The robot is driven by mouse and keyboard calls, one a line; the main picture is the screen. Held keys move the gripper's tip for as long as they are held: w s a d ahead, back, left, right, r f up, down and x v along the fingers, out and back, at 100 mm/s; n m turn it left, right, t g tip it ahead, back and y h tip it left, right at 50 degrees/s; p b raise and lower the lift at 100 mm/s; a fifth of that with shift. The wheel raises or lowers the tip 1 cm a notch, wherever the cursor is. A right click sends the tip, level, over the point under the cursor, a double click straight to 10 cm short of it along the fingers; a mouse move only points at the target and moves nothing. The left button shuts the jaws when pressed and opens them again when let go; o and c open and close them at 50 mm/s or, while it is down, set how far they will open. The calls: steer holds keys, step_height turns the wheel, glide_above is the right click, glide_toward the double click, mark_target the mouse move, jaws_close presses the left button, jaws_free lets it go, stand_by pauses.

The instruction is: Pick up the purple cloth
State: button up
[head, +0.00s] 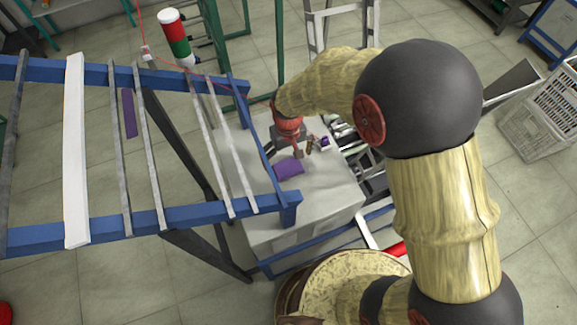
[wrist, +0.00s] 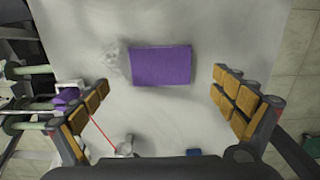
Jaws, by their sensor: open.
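The purple cloth (head: 288,168) lies flat on the pale grey worktop (head: 330,195) in the head view. In the wrist view the purple cloth (wrist: 161,66) is a flat rectangle lying between and beyond the fingertips. My gripper (wrist: 160,88) is open, its padded fingers spread wide on either side of the cloth and apart from it. In the head view my gripper (head: 293,150) hangs over the worktop just behind the cloth. Its fingers are small and partly hidden there.
A blue frame with metal crossbars (head: 190,215) stands left of the worktop. A second purple piece (head: 129,113) is at its bars. Small items (head: 322,142) and a purple object (wrist: 66,97) sit beside the gripper. A white crate (head: 540,110) stands at the right.

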mark_target(288, 166)
step_height(288, 166, down, 4)
steer(key=shift+s+f, duration=0.1)
steer(key=shift+c, duration=0.7)
steer(key=c, duration=1)
